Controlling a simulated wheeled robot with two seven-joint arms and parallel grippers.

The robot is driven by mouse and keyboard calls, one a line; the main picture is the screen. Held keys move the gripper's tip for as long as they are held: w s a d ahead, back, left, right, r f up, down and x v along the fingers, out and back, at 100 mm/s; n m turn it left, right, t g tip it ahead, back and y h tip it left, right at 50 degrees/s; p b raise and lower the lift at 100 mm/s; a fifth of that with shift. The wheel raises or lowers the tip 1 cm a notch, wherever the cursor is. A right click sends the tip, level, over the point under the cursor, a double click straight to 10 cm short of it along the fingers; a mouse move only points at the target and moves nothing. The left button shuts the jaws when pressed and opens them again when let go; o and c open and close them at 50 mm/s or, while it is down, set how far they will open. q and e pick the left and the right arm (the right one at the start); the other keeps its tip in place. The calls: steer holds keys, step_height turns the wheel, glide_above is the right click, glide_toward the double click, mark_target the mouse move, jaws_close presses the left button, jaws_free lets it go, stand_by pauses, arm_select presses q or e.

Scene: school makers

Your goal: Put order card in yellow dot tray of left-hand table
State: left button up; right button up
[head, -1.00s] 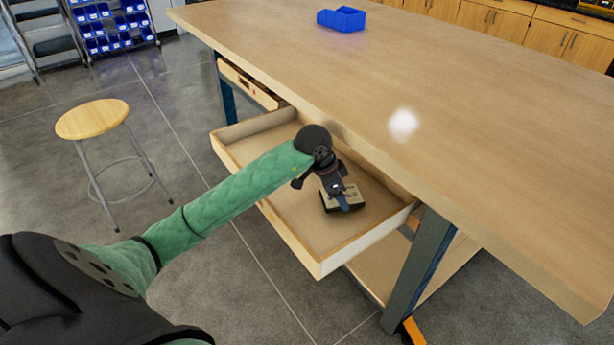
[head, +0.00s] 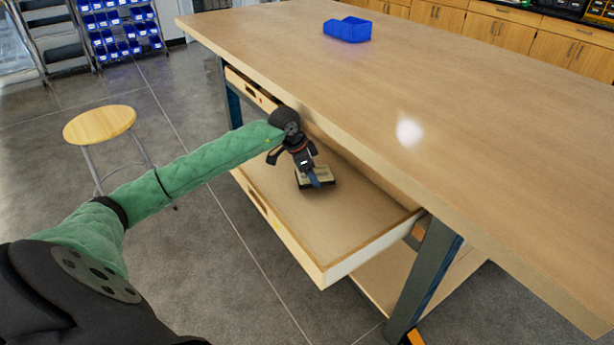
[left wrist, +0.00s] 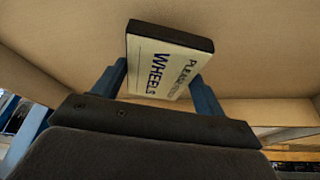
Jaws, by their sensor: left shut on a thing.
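The order card (left wrist: 165,65) is a pale, dark-edged block printed "PLEASE" and "WHEELS" in the left wrist view. My left gripper (head: 312,180) is shut on it, with a blue finger at each side. The card also shows in the head view (head: 326,176), over the rear part of an open wooden tray (head: 325,225) under the table (head: 440,110). I cannot tell if the card touches the tray floor. The tray floor around it looks empty. A small yellow mark shows on the tray's front. My right gripper is not in view.
The tabletop overhangs the back of the tray, close to my left gripper. A second drawer (head: 250,92) sits further left under the table. A blue bin (head: 347,30) stands on the tabletop. A round stool (head: 99,124) stands on the floor at left.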

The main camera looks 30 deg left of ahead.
arm_select(q)
steer(key=shift+w+a, duration=0.25)
steer(key=shift+a, duration=0.3)
steer(key=shift+w+a, duration=0.2)
steer(key=shift+a, duration=0.35)
steer(key=shift+f, duration=1.75)
steer(key=o, duration=1)
steer(key=shift+f, duration=0.15)
steer(key=v, duration=1.2)
